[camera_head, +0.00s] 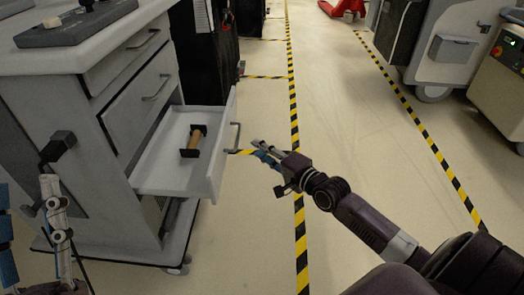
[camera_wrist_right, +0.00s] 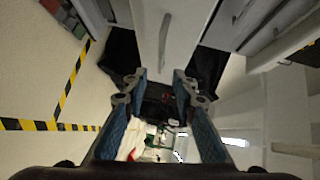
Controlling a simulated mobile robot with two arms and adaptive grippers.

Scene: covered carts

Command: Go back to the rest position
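My right gripper (camera_head: 260,150) is just to the right of the open drawer's handle (camera_head: 236,138), with a small gap that is hard to judge. In the right wrist view its two blue-padded fingers (camera_wrist_right: 158,88) are spread apart with nothing between them; a handle (camera_wrist_right: 165,40) on a light front shows beyond the tips. My left gripper (camera_head: 54,205) shows only in part at the lower left, beside the cart; its opening cannot be made out.
A grey cart (camera_head: 75,120) stands at the left, its white drawer (camera_head: 165,172) pulled out. A brown cylinder with black ends (camera_head: 194,140) lies inside. A dark slab (camera_head: 75,24) is on top. Floor at the right is clear; machines (camera_head: 448,50) stand beyond.

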